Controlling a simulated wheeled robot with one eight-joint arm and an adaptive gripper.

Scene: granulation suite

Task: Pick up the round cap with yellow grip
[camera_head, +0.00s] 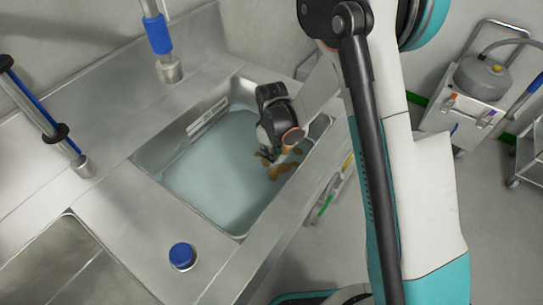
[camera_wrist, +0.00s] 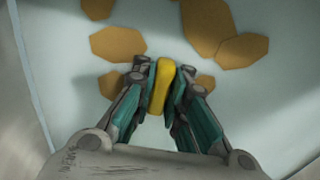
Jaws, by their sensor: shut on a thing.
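In the wrist view, my gripper (camera_wrist: 160,95) is shut on a yellow piece, the yellow grip of the round cap (camera_wrist: 161,86), held upright between the two teal finger pads. The round part of the cap cannot be made out. In the head view, my gripper (camera_head: 268,155) reaches down into the right part of a water-filled sink basin (camera_head: 205,165). The cap cannot be picked out there, as my wrist and fingers cover that spot. Whether it touches the basin floor cannot be told.
Several flat brown pieces (camera_wrist: 117,43) lie around my gripper in the basin. A blue-capped item (camera_head: 181,255) stands on the steel counter (camera_head: 125,215). A second basin (camera_head: 65,265) is at lower left. A blue-banded pipe (camera_head: 158,35) rises behind the sink. A trolley (camera_head: 470,105) stands at right.

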